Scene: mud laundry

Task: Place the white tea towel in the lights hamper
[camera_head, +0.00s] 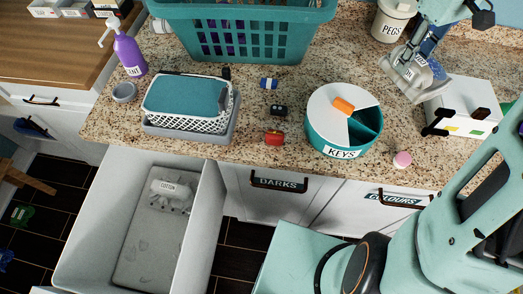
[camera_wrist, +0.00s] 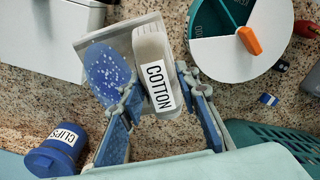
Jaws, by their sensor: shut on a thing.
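My gripper (camera_head: 412,68) is at the back right above the counter, seen in the head view. In the wrist view my gripper (camera_wrist: 155,92) is shut on a whitish folded cloth (camera_wrist: 150,45) with a COTTON label, which fits the white tea towel. The cloth (camera_head: 425,82) hangs beneath my gripper in the head view, its label hard to read. An open white hamper drawer (camera_head: 80,235) pulls out at the lower left, its front label out of view. The DARKS (camera_head: 278,182) and COLOURS (camera_head: 392,198) fronts are shut.
A teal basket (camera_head: 255,42), white basket with teal cloth (camera_head: 185,100), purple bottle (camera_head: 128,52) and round KEYS tray (camera_head: 344,152) stand on the counter. A white box (camera_head: 468,100) is beside my gripper. A blue CLIPS pot (camera_wrist: 55,152) shows in the wrist view.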

